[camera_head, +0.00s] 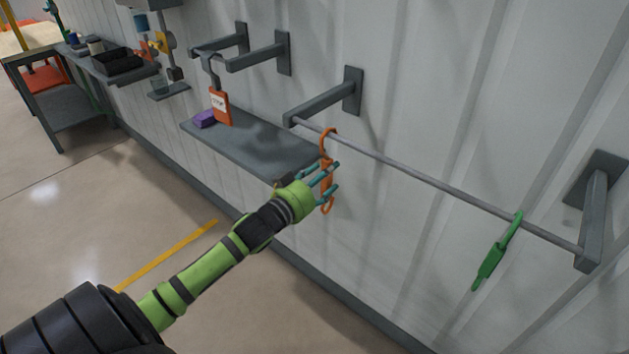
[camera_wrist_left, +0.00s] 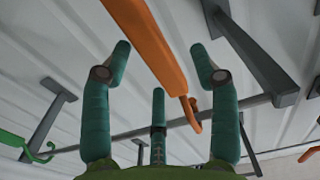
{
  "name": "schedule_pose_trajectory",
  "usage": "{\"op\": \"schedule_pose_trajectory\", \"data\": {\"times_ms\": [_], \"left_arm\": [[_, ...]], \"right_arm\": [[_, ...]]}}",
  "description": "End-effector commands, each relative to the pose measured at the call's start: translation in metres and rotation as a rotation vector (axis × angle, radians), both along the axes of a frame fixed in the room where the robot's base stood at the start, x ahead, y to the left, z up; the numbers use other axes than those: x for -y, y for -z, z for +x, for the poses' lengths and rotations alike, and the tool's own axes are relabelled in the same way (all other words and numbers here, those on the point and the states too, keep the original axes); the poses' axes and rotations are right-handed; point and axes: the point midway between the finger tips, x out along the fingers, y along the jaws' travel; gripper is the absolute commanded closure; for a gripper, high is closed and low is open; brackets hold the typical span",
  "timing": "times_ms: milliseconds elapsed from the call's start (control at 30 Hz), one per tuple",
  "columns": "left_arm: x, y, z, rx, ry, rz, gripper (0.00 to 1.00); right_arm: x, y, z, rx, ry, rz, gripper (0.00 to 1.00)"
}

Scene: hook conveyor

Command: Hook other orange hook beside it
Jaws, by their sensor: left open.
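An orange hook (camera_head: 328,143) hangs from the left part of a long grey rail (camera_head: 420,175) on the wall. My left gripper (camera_head: 328,180) is open at the hook's middle, with its teal fingers beside the orange body. In the left wrist view, the orange hook (camera_wrist_left: 150,42) runs between the spread fingers (camera_wrist_left: 168,75), and its curled end shows near the rail. Whether the fingers touch it cannot be told. A green hook (camera_head: 492,260) hangs near the rail's right end; part of it shows in the left wrist view (camera_wrist_left: 30,147). My right gripper is not in view.
A grey wall shelf (camera_head: 250,143) with a purple block (camera_head: 205,119) lies left of the gripper. The rail between the orange and green hooks is bare.

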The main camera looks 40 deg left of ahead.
Motion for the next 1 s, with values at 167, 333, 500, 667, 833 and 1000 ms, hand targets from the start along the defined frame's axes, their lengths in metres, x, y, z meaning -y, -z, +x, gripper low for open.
{"op": "schedule_pose_trajectory", "data": {"times_ms": [167,333,500,667,833,1000], "left_arm": [[0.0011,-0.0005,0.0135,0.000,0.000,0.001,0.39],[0.0015,0.0006,0.0153,0.000,0.001,0.001,0.39],[0.0014,0.0007,0.0151,0.000,0.001,0.001,0.51],[0.0013,0.0007,0.0150,-0.001,0.000,0.001,1.00],[0.0013,0.0007,0.0150,-0.001,0.000,0.001,1.00],[0.0012,0.0008,0.0150,-0.001,0.000,0.001,1.00]], "right_arm": [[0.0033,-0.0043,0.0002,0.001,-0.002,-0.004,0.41],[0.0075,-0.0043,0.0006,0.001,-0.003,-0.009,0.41],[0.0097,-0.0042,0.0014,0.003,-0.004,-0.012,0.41],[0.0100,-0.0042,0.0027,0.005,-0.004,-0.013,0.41],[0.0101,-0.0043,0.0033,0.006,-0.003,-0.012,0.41],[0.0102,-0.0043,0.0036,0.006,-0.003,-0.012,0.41]]}}
